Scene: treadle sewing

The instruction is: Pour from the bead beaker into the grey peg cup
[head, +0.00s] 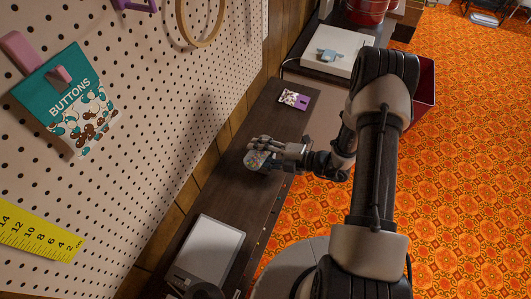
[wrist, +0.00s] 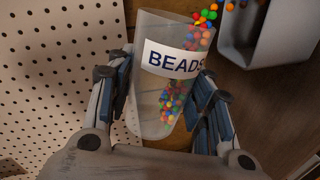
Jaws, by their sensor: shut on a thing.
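In the wrist view the clear bead beaker (wrist: 150,95), with a white BEADS label, is tilted between the fingers of my gripper (wrist: 160,95), which is shut on it. Coloured beads (wrist: 178,100) lie low along its right side, and more beads (wrist: 208,14) are at its mouth at the top right. The grey peg cup (wrist: 262,42) is at the upper right, close to the beaker's mouth; I cannot tell whether beads are inside it. In the head view my gripper (head: 262,152) holds the beaker (head: 256,161) over the dark bench; the cup is not clearly visible there.
The dark bench (head: 270,113) runs along a white pegboard (head: 150,90). A BUTTONS packet (head: 75,110), a yellow ruler (head: 38,229) and a wooden hoop (head: 183,30) hang there. A small purple packet (head: 294,99) and a grey box (head: 210,248) are on the bench. A dark red bin (head: 427,85) stands behind my arm.

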